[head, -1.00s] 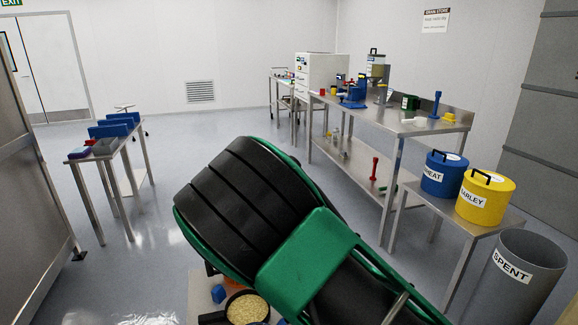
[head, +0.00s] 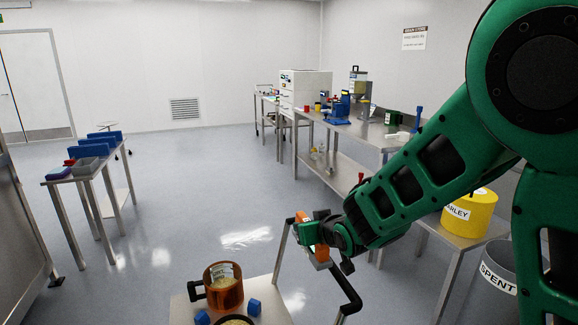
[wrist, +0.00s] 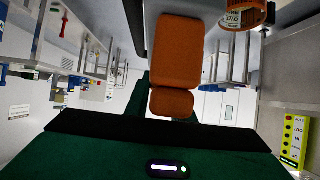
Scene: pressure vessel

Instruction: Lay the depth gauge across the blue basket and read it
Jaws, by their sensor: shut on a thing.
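My gripper (head: 313,237) is at the end of my green arm, with orange finger pads that also show in the wrist view (wrist: 172,60). It appears shut on the black bar-like handle (head: 347,287) of the steel cart, partly hidden behind the fingers. The bar also shows in the wrist view (wrist: 135,22). I cannot pick out a depth gauge. Blue bins (head: 93,147) stand on the left table; I cannot tell whether one is the blue basket.
The cart top (head: 180,306) carries an amber labelled pot (head: 224,290), blue cubes (head: 254,307) and a pan of grain (head: 236,321). A steel bench (head: 370,137) with equipment, a yellow barley drum (head: 470,215) and a grey spent bin (head: 497,275) stand right. Middle floor is clear.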

